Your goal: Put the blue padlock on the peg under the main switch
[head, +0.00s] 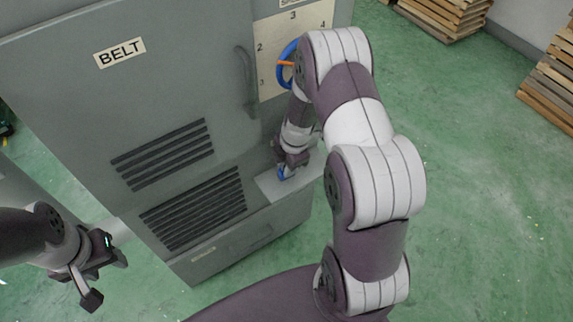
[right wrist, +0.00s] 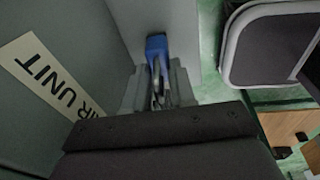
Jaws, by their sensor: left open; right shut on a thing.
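The blue padlock (head: 282,174) is at the tip of my right gripper (head: 290,163), low in front of the grey cabinet and over a pale ledge. In the right wrist view the padlock (right wrist: 157,44) points away from me, with its grey shackle side between the fingers (right wrist: 158,88). My right gripper is shut on it. I cannot tell whether the padlock touches the ledge. My left gripper (head: 92,275) is open and empty at the lower left, apart from the cabinet. I cannot make out the main switch or its peg in either view.
The grey cabinet (head: 190,90) has a BELT label (head: 119,52), vents and a handle (head: 246,82). A blue ring (head: 282,75) with an orange pointer, partly behind my right arm, sits on a numbered panel (head: 315,20). The pale ledge (head: 270,187) juts below.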

